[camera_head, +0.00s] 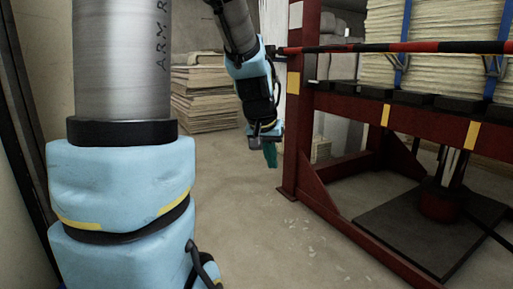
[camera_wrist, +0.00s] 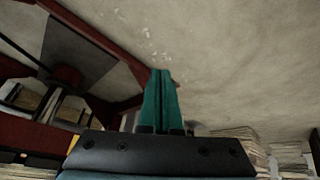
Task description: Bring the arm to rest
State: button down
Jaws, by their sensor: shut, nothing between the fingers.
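My gripper (camera_head: 270,156) hangs pointing down in mid-air, left of the red frame's post in the head view. Its teal fingers are together with nothing between them. They also show close up in the wrist view (camera_wrist: 161,95), side by side. My arm comes down from the top of the head view in light blue padding. No cloth is seen in either view.
A dark red steel frame (camera_head: 296,120) stands at the right, bearing stacked sheets (camera_head: 458,25). A black and red bar (camera_head: 400,47) runs across it. A pile of sheets (camera_head: 205,95) stands behind at the left.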

jog(key=s+a+f+n+g+y+p, duration=0.25)
jog(key=s+a+p, duration=0.25)
jog(key=s+a, duration=0.65)
notch_tip(320, 180, up, 36)
jog(key=p, duration=3.5)
jog(key=shift+s+d+p, duration=0.15)
jog(key=shift+d+p, duration=0.15)
jog(key=shift+d, duration=0.1)
jog(key=shift+f+g, duration=0.1)
jog(key=shift+g, duration=0.15)
